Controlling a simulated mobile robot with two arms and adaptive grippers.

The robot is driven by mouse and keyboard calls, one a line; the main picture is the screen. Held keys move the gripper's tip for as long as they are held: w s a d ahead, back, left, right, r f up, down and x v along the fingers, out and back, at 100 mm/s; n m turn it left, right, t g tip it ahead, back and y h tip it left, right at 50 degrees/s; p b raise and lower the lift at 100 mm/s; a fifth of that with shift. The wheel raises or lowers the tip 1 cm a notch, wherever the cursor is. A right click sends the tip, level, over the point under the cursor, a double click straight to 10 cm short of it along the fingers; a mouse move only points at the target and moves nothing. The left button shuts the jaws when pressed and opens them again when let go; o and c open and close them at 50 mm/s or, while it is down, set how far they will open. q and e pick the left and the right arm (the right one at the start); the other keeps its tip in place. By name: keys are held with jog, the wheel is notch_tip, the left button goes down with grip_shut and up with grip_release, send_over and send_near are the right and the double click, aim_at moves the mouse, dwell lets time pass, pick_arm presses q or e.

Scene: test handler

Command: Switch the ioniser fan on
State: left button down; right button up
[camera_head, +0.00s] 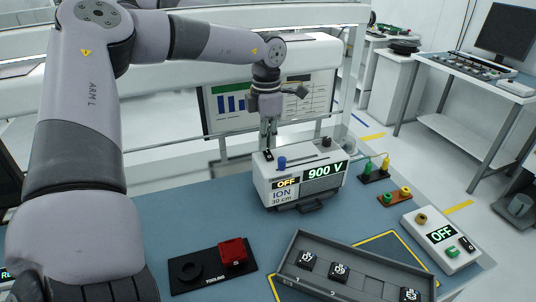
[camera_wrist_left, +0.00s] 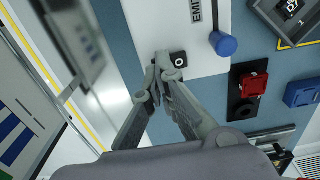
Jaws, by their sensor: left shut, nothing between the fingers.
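The ioniser fan (camera_head: 292,197) is a white box on the blue bench, labelled ION 30 cm. Its displays read OFF and 900 V. A blue knob (camera_head: 281,162) stands on its top, and also shows in the left wrist view (camera_wrist_left: 224,43). A small black switch (camera_wrist_left: 179,59) with a white ring mark lies at the top's edge. My left gripper (camera_head: 268,143) is shut and empty, pointing down at the switch. In the left wrist view its fingertips (camera_wrist_left: 164,70) are beside the switch and partly overlap it; contact cannot be told. My right gripper is not in view.
A black TOOLING base (camera_head: 208,277) with a red block (camera_head: 233,252) lies in front. A grey tray (camera_head: 350,289) with black pieces is at the front right. A white box (camera_head: 441,240) reading OFF is farther right. A monitor (camera_head: 290,95) stands behind the fan.

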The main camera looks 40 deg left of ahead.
aim_at(267, 151)
pick_arm(q)
jog(key=shift+f+b, duration=0.45)
jog(key=shift+f, duration=0.1)
jog(key=shift+r, duration=0.1)
jog(key=shift+r+p, duration=2.1)
jog(key=shift+r, duration=1.45)
jog(key=shift+f, duration=0.1)
